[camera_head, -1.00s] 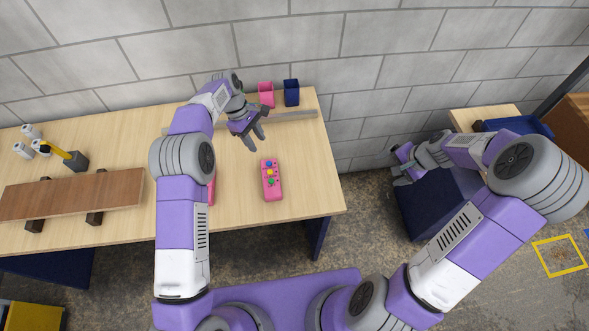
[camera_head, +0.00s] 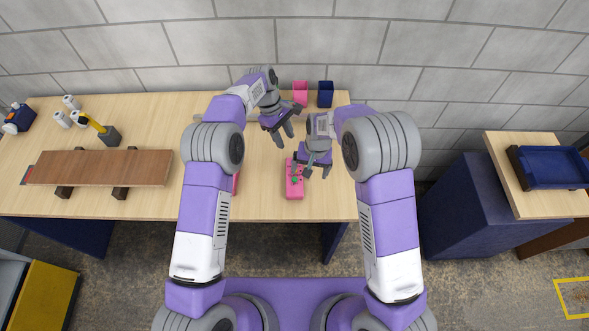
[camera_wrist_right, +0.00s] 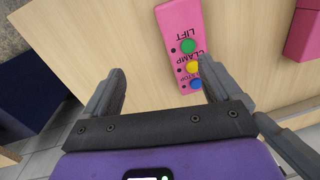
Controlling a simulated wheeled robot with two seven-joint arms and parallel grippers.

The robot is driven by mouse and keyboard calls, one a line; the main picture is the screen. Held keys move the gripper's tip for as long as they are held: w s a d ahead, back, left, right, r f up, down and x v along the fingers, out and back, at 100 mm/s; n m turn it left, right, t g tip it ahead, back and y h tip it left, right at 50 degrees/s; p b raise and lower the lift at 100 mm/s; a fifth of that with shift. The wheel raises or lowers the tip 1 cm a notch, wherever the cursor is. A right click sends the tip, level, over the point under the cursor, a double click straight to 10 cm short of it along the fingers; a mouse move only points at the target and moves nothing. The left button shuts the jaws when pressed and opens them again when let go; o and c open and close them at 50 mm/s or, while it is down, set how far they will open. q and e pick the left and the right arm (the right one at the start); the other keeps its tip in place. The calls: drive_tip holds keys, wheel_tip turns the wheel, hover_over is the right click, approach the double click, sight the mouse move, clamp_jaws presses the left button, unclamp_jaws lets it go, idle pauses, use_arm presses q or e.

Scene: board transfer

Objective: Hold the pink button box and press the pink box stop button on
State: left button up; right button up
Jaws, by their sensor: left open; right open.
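The pink button box (camera_head: 294,189) lies on the wooden table near its front right, partly covered by my right gripper (camera_head: 311,171). In the right wrist view the box (camera_wrist_right: 178,22) shows a green LIFT button (camera_wrist_right: 188,46), a yellow CLAMP button (camera_wrist_right: 193,67) and a blue button (camera_wrist_right: 195,84) whose STOP label is partly hidden by a finger. My right gripper is open above the box, with nothing between its fingers. My left gripper (camera_head: 285,134) is open and empty above the table, behind and left of the box.
Another pink object (camera_head: 236,184) is mostly hidden by my left arm. A pink bin (camera_head: 300,90) and a dark blue bin (camera_head: 325,93) stand at the back. A brown board (camera_head: 100,167) rests on supports at left. A blue tray (camera_head: 560,165) is at far right.

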sight(294, 181)
drive_tip(key=shift+n+h, duration=0.6)
drive_tip(key=shift+n, duration=0.3)
drive_tip(key=a, duration=0.4)
drive_tip(key=shift+s+a+r, duration=0.1)
drive_tip(key=shift+s+a, duration=0.2)
drive_tip(key=shift+a, duration=0.05)
wheel_tip(294, 181, down, 8)
drive_tip(key=shift+r, duration=0.25)
drive_tip(key=c, duration=1.2)
use_arm(q)
clamp_jaws()
